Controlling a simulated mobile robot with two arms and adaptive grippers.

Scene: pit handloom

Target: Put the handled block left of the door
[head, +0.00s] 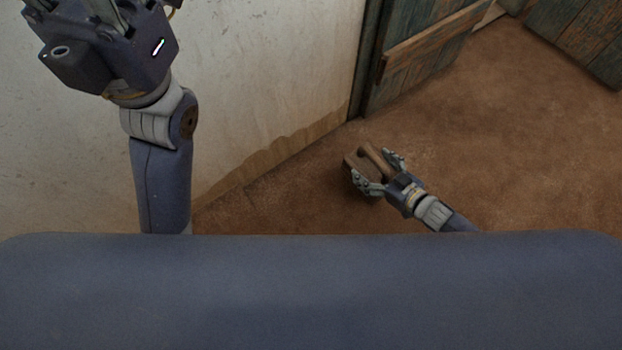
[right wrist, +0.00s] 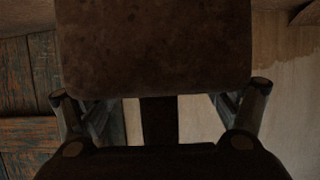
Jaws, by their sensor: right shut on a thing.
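The handled block (head: 360,163) is a brown wooden block with a bar-like handle. My right gripper (head: 379,171) is shut on it, low over the earth floor; I cannot tell whether the block touches the floor. In the right wrist view the block's broad brown face (right wrist: 152,45) fills the upper middle, with the dark handle (right wrist: 158,122) below it between the fingers. The door (head: 428,60) is of weathered green-brown planks with a crossbar, beyond the block and up to the right. My left gripper (head: 85,12) is raised at the upper left, its fingertips cut off.
A pale plastered wall (head: 270,75) runs along the left to the door's frame (head: 364,60). Another plank panel (head: 580,38) stands at the upper right. The brown earth floor (head: 530,150) is clear to the right of the block.

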